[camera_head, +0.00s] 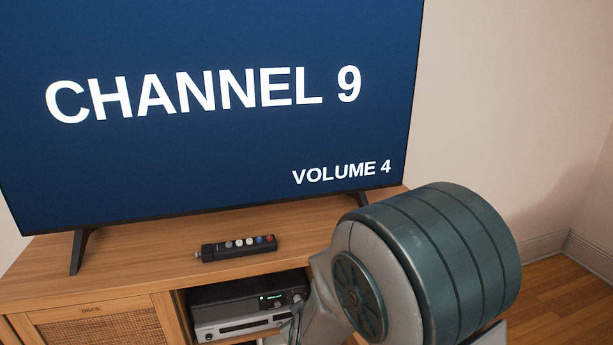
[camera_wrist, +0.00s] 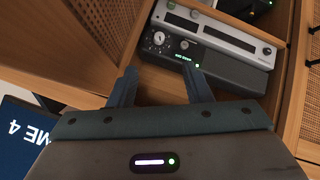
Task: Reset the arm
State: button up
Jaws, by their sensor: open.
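My gripper (camera_wrist: 160,74) shows in the wrist view with its two dark fingers apart and nothing between them. Its fingertips point toward the open shelf of the wooden cabinet, in front of a black device (camera_wrist: 208,66) with a green display. In the head view my arm covers the lower right of the cabinet and hides most of the gripper. The black device also shows in the head view (camera_head: 236,297), on top of a silver device (camera_head: 232,326). The silver device also appears in the wrist view (camera_wrist: 215,36).
A television (camera_head: 215,145) reading "CHANNEL 9" and "VOLUME 4" stands on the wooden cabinet (camera_head: 130,262). A dark remote (camera_head: 238,248) with several coloured buttons lies on the cabinet top. A drawer front (camera_head: 100,312) is left of the shelf. Bare floor (camera_head: 565,290) shows at right.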

jog(key=s+d+r+m+g+p, duration=0.2)
jog(key=s+d+r+p, duration=0.2)
jog(key=r, duration=0.5)
jog(key=s+d+r+m+g+p, duration=0.2)
jog(key=s+d+r+p, duration=0.3)
jog(key=s+r, duration=0.4)
jog(key=s+d+r+m+g+h+p, duration=0.1)
jog(key=s+d+r+p, duration=0.4)
jog(key=r, duration=0.5)
jog(key=shift+s+d+m+g, duration=0.65)
jog(key=shift+m+g, duration=0.25)
jog(key=shift+m, duration=0.3)
